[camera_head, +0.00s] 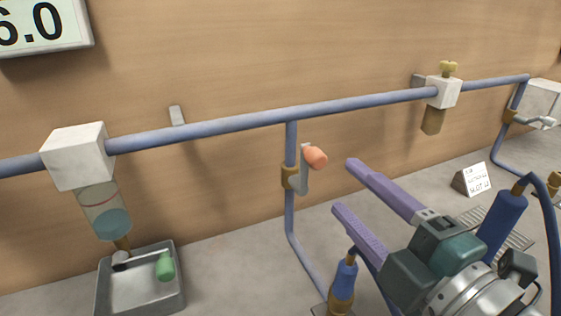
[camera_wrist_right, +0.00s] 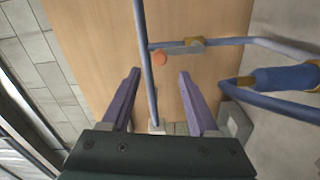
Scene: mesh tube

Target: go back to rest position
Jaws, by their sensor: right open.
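My right gripper (camera_head: 342,184) comes in from the lower right in the head view, its two purple fingers spread and nothing between them. In the right wrist view the gripper (camera_wrist_right: 158,73) is also open, with a blue pipe passing beyond the gap. A valve with an orange knob (camera_head: 315,158) sits on the vertical blue pipe, left of the fingertips and apart from them. The orange knob also shows in the right wrist view (camera_wrist_right: 159,59). My left gripper is not in view.
A horizontal blue pipe (camera_head: 230,125) runs along the wooden wall. A white block with a clear cup (camera_head: 105,210) hangs above a grey tray (camera_head: 178,299) holding a green piece (camera_head: 165,267). A small sign (camera_head: 477,181) and blue cylinders (camera_head: 503,222) stand at right.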

